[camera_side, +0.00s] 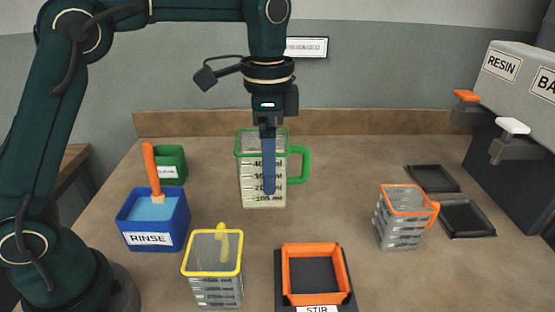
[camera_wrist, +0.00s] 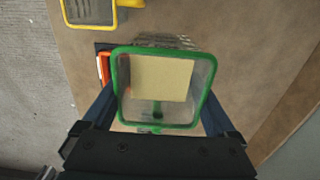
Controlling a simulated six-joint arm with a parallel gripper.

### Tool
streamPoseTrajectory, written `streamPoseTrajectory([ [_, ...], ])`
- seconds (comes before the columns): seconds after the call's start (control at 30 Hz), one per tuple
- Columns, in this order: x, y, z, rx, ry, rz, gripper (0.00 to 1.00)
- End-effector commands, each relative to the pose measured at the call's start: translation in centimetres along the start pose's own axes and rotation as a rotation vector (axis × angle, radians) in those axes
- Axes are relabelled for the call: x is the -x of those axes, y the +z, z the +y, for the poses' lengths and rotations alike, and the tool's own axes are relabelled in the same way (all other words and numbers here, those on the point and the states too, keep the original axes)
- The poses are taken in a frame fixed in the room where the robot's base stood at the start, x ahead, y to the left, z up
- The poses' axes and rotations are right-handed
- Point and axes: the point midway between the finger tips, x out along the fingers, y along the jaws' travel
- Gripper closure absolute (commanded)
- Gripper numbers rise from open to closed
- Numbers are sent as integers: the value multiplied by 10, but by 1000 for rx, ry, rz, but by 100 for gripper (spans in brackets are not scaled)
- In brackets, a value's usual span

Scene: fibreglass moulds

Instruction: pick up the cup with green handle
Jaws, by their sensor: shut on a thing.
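The cup with the green handle (camera_side: 250,185) is a clear measuring cup with a green rim and dark markings, upright at the back middle of the table. Its green handle points right in the side view. My gripper (camera_side: 268,190) reaches down from above with its blue fingers along the cup's sides and is shut on the cup. In the wrist view the green rim (camera_wrist: 122,85) fills the space between the blue fingers. I cannot tell whether the cup's base touches the table.
A yellow-rimmed cup (camera_side: 213,276) and an orange tray (camera_side: 313,247) marked STIR stand in front. An orange-handled cup (camera_side: 389,222) is right, before black trays (camera_side: 478,232) and the resin dispenser (camera_side: 515,90). A blue rinse tub (camera_side: 133,238) and green bin (camera_side: 170,171) stand left.

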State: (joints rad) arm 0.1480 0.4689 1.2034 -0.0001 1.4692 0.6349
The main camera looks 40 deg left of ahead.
Motion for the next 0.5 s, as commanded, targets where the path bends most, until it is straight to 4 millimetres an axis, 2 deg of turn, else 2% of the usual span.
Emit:
streamPoseTrajectory([
  [0.37,1,0,-1,0,-1,2,98],
  [0.5,-7,-8,10,-5,2,-1,98],
])
